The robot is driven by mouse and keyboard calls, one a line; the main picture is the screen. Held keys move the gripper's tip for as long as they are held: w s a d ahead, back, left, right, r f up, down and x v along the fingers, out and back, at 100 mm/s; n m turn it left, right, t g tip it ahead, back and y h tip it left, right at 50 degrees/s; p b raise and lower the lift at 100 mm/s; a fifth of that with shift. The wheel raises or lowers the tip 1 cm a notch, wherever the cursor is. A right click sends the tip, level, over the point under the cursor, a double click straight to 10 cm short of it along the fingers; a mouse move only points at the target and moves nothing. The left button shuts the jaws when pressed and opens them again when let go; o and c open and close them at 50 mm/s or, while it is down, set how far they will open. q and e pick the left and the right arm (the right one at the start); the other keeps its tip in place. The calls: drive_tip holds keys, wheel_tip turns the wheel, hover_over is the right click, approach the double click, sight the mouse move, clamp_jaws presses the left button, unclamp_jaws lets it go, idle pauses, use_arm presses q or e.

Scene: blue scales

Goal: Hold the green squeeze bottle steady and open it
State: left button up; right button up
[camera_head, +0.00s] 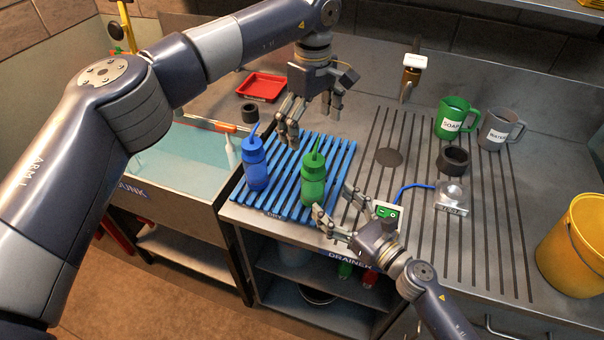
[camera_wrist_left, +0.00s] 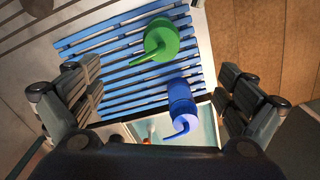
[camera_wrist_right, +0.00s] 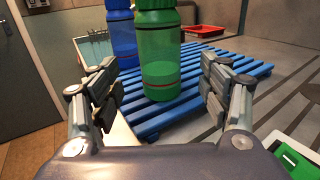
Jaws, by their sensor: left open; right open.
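The green squeeze bottle (camera_head: 313,180) stands upright with its spouted cap on, on the blue slatted rack (camera_head: 285,205). It also shows in the left wrist view (camera_wrist_left: 161,40) and the right wrist view (camera_wrist_right: 160,60). My left gripper (camera_head: 308,110) is open and empty, above and behind the bottle, pointing down. My right gripper (camera_head: 332,208) is open and low in front of the bottle; in the right wrist view its fingers (camera_wrist_right: 160,95) lie to either side of the bottle, apart from it. The bottle's base is visible between them.
A blue squeeze bottle (camera_head: 255,165) stands on the rack just left of the green one. A small scale (camera_head: 451,197), a black ring (camera_head: 453,160), a green mug (camera_head: 455,118) and a grey mug (camera_head: 498,130) are to the right. A sink (camera_head: 180,160) lies left.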

sight(321, 190)
use_arm(q)
drive_tip(key=shift+s+d+r, duration=0.2)
drive_tip(key=shift+s+d, duration=0.3)
drive_tip(key=shift+s+d+r, duration=0.2)
drive_tip(key=shift+s+d, duration=0.25)
use_arm(e)
drive_tip(key=shift+w+a+r, duration=0.2)
drive_tip(key=shift+w+r, duration=0.2)
use_arm(q)
drive_tip(key=shift+w+a+f, duration=0.35)
drive_tip(key=shift+w+a, duration=0.3)
drive_tip(key=shift+a, duration=0.1)
use_arm(e)
drive_tip(key=x, duration=0.7)
drive_tip(key=shift+s+a+f, duration=0.1)
drive_tip(key=shift+a+f, duration=0.05)
drive_tip(key=shift+f, duration=0.2)
use_arm(q)
drive_tip(key=shift+d, duration=0.1)
use_arm(e)
drive_tip(key=shift+w+a, duration=0.1)
drive_tip(key=shift+w, duration=0.15)
use_arm(q)
drive_tip(key=shift+s+d+r, duration=0.2)
drive_tip(key=shift+s+d, duration=0.1)
drive_tip(key=shift+s, duration=0.05)
use_arm(e)
drive_tip(key=shift+r, duration=0.2)
